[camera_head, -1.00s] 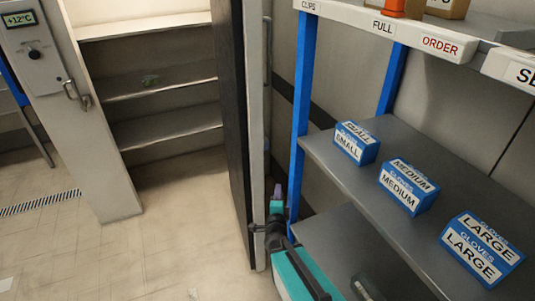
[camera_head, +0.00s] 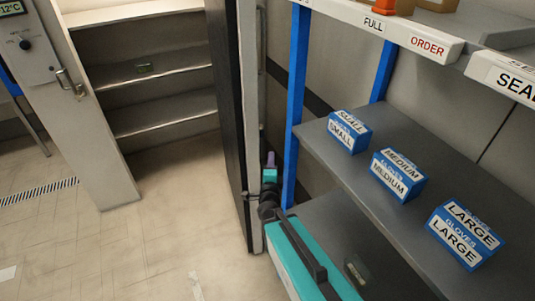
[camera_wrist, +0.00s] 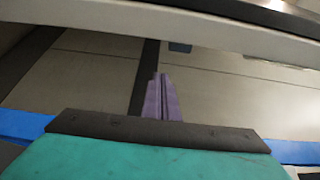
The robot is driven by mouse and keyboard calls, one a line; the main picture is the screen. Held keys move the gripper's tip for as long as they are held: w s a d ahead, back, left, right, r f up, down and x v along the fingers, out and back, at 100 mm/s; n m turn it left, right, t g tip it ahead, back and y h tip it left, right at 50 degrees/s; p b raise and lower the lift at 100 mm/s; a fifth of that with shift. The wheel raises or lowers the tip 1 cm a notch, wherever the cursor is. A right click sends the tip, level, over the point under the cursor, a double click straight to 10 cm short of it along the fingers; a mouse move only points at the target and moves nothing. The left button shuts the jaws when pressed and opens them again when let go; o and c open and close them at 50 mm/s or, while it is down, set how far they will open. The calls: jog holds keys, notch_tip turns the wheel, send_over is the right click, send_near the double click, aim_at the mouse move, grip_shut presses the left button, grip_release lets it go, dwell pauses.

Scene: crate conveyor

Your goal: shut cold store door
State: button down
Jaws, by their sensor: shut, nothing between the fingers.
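The cold store door (camera_head: 249,130) stands wide open, seen nearly edge-on in the head view. Its dark face (camera_head: 225,75) is toward the cold store opening and its pale edge is toward me. The cold store (camera_head: 160,90) shows bare-looking shelves with one small green thing. My gripper (camera_head: 271,159), with purple fingers, is low on the right of the door, in the gap between it and a blue shelf post. In the wrist view the fingers (camera_wrist: 162,98) are together and empty. Whether gripper or arm touches the door I cannot tell.
A blue-posted rack (camera_head: 297,100) stands close on the right, with small (camera_head: 348,131), medium (camera_head: 398,175) and large (camera_head: 464,234) glove boxes on its shelf. A panel with a thermometer and handle (camera_head: 72,84) stands left of the opening. Floor left of the door is clear.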

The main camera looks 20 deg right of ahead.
jog(key=shift+w+f+b, duration=0.15)
jog(key=shift+w+b, duration=0.05)
jog(key=shift+b, duration=0.15)
jog(key=b+x, duration=0.4)
jog(key=b, duration=0.4)
jog(key=shift+w+d+b, duration=0.1)
jog(key=shift+w+b, duration=0.1)
jog(key=shift+b, duration=0.55)
jog(key=shift+w+a+p, duration=0.45)
jog(key=shift+w+p, duration=0.2)
jog(key=shift+w, duration=0.15)
jog(key=shift+w+a+p, duration=0.4)
jog(key=shift+w+p, duration=0.3)
jog(key=shift+w, duration=0.05)
jog(key=shift+w+a+p, duration=0.45)
jog(key=shift+w+p, duration=0.2)
jog(key=shift+w, duration=0.15)
